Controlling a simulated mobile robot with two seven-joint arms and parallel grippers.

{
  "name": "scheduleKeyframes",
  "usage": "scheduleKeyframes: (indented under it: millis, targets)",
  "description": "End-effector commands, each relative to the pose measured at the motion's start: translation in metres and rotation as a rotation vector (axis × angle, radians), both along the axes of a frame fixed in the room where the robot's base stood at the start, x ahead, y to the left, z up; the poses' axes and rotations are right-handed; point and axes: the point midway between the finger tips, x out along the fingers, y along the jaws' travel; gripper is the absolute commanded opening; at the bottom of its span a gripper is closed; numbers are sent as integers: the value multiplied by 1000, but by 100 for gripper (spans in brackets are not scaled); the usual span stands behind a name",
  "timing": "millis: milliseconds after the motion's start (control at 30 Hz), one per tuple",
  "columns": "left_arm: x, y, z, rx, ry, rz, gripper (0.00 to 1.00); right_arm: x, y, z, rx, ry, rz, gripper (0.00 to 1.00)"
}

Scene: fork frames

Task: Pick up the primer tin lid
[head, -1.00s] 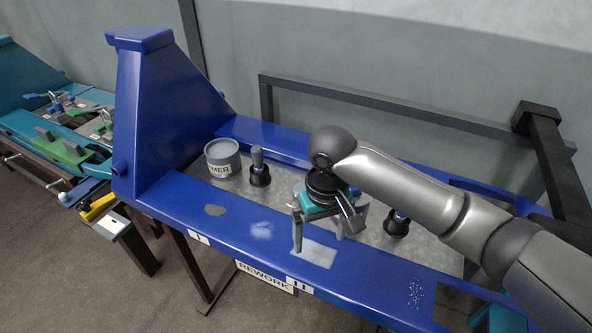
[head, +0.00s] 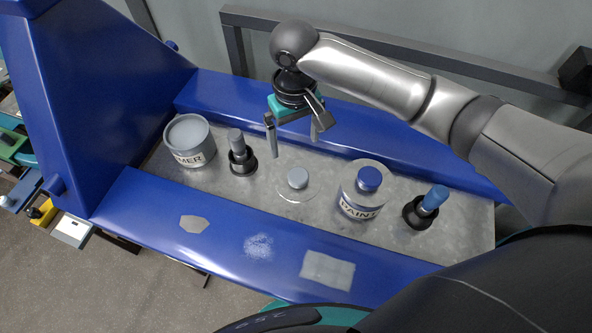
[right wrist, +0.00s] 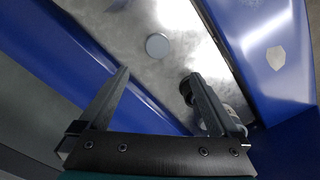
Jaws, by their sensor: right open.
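The primer tin lid (head: 297,179) lies on the grey metal floor of the blue frame, a pale disc with a round grey knob. Its knob also shows in the right wrist view (right wrist: 157,46). The primer tin (head: 189,141) stands to its left, uncovered, its label partly readable. My right gripper (head: 296,142) is open and empty, above and behind the lid in the head view. In the right wrist view, the knob lies beyond the gap between the fingertips (right wrist: 157,76). My left gripper is not in view.
A dark-based tool with a grey handle (head: 238,155) stands between tin and lid. A paint tin (head: 362,190) with a blue-knobbed lid stands right of the lid. A blue-handled tool (head: 427,206) is further right. Blue rails (head: 150,215) border the floor.

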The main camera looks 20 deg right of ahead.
Motion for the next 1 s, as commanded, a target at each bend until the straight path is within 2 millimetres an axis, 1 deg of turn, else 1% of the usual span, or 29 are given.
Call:
scheduleKeyframes:
  millis: [33, 100, 200, 300, 567, 733, 800, 900, 1000]
  targets:
    - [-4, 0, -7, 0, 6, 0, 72, -1, -1, -16, -2, 5, -1, 98]
    - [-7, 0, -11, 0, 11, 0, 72, -1, -1, -32, -3, 4, -3, 98]
    - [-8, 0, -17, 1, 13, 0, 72, -1, -1, -52, -2, 4, -2, 98]
    - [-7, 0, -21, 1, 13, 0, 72, -1, -1, -66, -1, 2, -1, 98]
    - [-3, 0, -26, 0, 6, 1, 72, -1, -2, -84, -1, 1, -1, 98]
    - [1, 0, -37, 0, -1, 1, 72, -5, -8, -111, -2, 2, -2, 98]
    - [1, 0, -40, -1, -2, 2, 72, -4, -7, -120, -2, 2, -1, 98]
    - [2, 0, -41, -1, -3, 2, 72, -4, -7, -126, -1, 0, -1, 98]
    - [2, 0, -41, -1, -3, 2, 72, -4, -7, -127, -1, -1, 0, 98]
